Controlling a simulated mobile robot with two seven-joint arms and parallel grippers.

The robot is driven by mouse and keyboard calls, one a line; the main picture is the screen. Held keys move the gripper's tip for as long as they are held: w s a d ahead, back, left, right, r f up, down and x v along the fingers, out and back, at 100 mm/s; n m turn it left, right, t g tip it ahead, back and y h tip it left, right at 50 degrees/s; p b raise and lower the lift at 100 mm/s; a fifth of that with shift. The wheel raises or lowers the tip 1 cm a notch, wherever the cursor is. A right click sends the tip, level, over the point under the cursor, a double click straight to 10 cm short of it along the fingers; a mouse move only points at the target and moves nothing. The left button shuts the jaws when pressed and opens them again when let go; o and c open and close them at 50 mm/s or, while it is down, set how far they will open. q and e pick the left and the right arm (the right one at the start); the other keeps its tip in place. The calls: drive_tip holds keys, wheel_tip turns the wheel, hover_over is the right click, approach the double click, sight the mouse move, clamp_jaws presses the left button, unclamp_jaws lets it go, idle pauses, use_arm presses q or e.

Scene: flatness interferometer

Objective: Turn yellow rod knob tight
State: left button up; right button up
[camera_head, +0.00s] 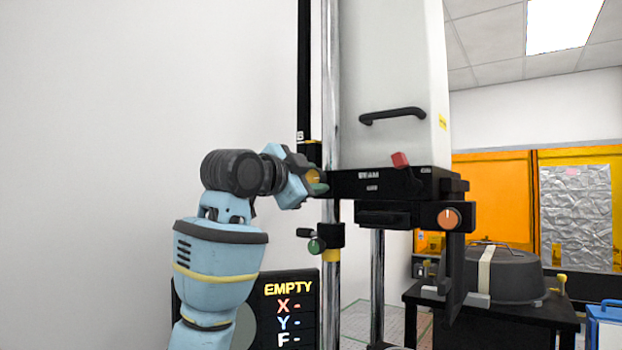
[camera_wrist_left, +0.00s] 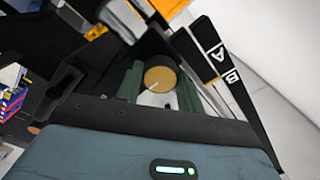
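The yellow rod knob (camera_wrist_left: 160,79) is a round, gold-yellow disc with a short white mark on its face. My left gripper (camera_wrist_left: 160,86) has its two dark green fingers on either side of the knob, and both appear to touch its rim. In the head view, my left gripper (camera_head: 317,181) reaches the knob (camera_head: 313,176) beside the rod, at the left end of the black bracket. The gripper hides part of the knob there. My right gripper is not in view.
A green knob (camera_head: 316,245) sits on a lower rod clamp. A display (camera_head: 290,305) reads EMPTY. A dark lidded case (camera_head: 510,277) stands at right.

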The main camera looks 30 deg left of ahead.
use_arm(q)
drive_tip(key=c, duration=0.3)
drive_tip(key=n, duration=0.3)
drive_tip(key=shift+n, duration=0.4)
drive_tip(key=n, duration=0.4)
drive_tip(key=shift+n, duration=0.3)
drive_tip(key=n, duration=0.8)
drive_tip(key=shift+a+n, duration=0.1)
drive_tip(key=shift+n, duration=0.4)
